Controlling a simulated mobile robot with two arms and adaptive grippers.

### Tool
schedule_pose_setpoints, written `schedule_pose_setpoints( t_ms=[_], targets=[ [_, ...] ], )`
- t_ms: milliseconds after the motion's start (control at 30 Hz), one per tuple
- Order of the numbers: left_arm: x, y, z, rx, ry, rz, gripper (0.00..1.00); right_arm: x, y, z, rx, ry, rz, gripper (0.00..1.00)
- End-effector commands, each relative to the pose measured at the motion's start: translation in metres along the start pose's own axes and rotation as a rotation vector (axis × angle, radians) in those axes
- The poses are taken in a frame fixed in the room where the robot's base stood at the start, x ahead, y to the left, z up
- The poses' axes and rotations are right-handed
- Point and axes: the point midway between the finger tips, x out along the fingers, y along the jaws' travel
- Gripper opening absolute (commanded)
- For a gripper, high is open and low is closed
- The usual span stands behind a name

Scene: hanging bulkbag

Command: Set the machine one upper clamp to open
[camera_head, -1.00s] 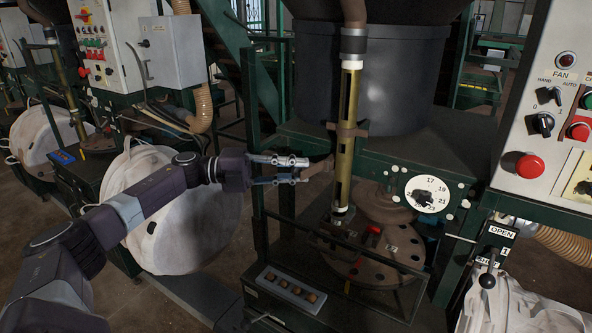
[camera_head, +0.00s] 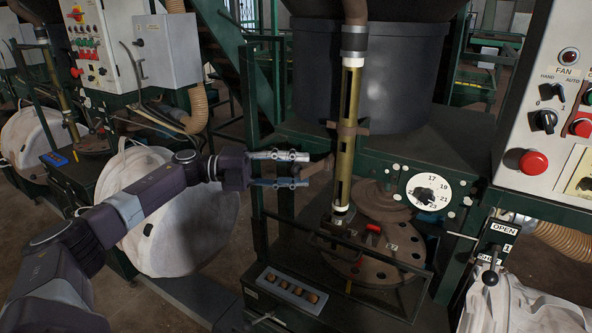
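My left gripper (camera_head: 306,169) reaches in from the left, its two silver fingers open and parallel, one above the other, with nothing between them. A lever with a black ball knob (camera_head: 490,278) stands at the lower right, below an OPEN label (camera_head: 504,229) and a "1" mark. I cannot tell for certain which part is the upper clamp. My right gripper is not in view.
A green frame post (camera_head: 258,190) stands close behind my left gripper. A round white number dial (camera_head: 428,191) is right of the tube. A control panel (camera_head: 545,110) with a red button fills the right edge. A white bag (camera_head: 185,215) hangs behind my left arm.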

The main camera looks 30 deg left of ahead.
Motion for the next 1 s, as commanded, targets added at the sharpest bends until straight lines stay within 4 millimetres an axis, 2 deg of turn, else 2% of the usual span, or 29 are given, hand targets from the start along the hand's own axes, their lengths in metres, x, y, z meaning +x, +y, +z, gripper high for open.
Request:
schedule_pose_setpoints(
  t_ms=[167, 267, 600, 700, 833, 1000],
  targets=[
    [-0.004, -0.001, 0.001, 0.0, -0.002, -0.001, 0.38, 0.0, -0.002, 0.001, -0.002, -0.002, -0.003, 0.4],
    [-0.017, 0.0, 0.001, -0.001, -0.004, 0.001, 0.38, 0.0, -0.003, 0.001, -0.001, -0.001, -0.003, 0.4],
    [-0.087, 0.001, 0.001, -0.002, -0.004, 0.001, 0.38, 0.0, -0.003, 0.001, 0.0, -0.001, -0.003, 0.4],
    [-0.103, 0.0, 0.001, -0.001, -0.004, 0.0, 0.38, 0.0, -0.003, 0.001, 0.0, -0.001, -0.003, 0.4],
    [-0.116, 0.0, 0.001, 0.0, -0.001, 0.0, 0.38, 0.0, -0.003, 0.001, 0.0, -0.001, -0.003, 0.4],
    [-0.121, 0.0, 0.0, 0.0, 0.0, -0.001, 0.38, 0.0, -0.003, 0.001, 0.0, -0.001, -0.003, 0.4]
  ],
)
